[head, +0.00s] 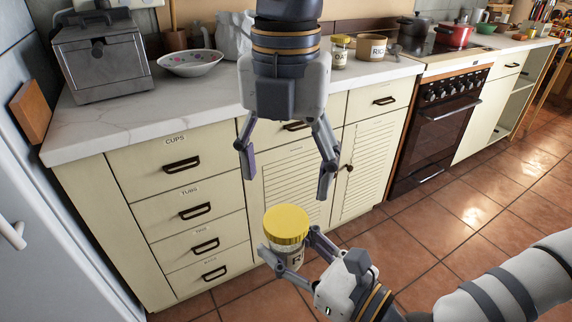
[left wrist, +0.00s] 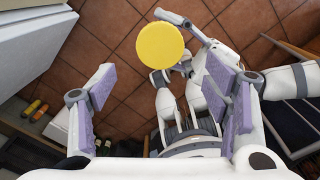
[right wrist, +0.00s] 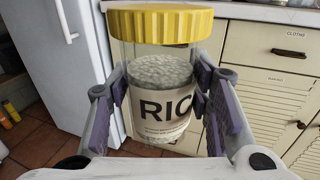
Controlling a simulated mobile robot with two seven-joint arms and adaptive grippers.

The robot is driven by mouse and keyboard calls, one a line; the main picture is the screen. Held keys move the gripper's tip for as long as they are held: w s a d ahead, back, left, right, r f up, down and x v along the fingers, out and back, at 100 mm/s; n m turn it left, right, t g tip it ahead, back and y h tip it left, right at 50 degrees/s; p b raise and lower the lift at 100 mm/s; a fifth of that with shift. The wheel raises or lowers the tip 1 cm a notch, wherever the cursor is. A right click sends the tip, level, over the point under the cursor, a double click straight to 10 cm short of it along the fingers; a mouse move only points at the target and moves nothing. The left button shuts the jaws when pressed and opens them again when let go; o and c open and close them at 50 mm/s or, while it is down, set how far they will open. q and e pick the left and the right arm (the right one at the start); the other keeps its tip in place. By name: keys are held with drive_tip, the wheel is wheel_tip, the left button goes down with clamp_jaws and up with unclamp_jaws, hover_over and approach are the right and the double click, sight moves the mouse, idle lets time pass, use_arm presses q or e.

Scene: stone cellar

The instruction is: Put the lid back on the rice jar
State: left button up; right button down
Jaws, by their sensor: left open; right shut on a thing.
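The rice jar (right wrist: 160,95) is clear, with rice inside and a label reading "RIC". My right gripper (right wrist: 160,112) is shut on its sides and holds it upright in front of the drawers. The ribbed yellow lid (head: 286,224) sits level on the jar's mouth; I cannot tell how tightly. The lid also shows in the left wrist view (left wrist: 160,45) as a full yellow disc, and in the right wrist view (right wrist: 160,22). My left gripper (head: 287,182) is open and empty above the lid, fingers pointing down, apart from it.
Drawers (head: 182,165) and an oven (head: 434,125) stand below. The tiled floor (head: 470,225) at the right is clear.

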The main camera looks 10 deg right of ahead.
sight(287, 219)
use_arm(q)
wheel_tip(287, 219, down, 8)
idle(0.6)
drive_tip(key=shift+c, duration=0.2)
drive_tip(key=c, duration=1.2)
drive_tip(key=shift+o, duration=0.2)
drive_tip(key=m, duration=0.3)
drive_tip(key=shift+m, duration=0.3)
drive_tip(key=m, duration=0.5)
drive_tip(key=o, duration=1.4)
drive_tip(key=shift+c, duration=0.2)
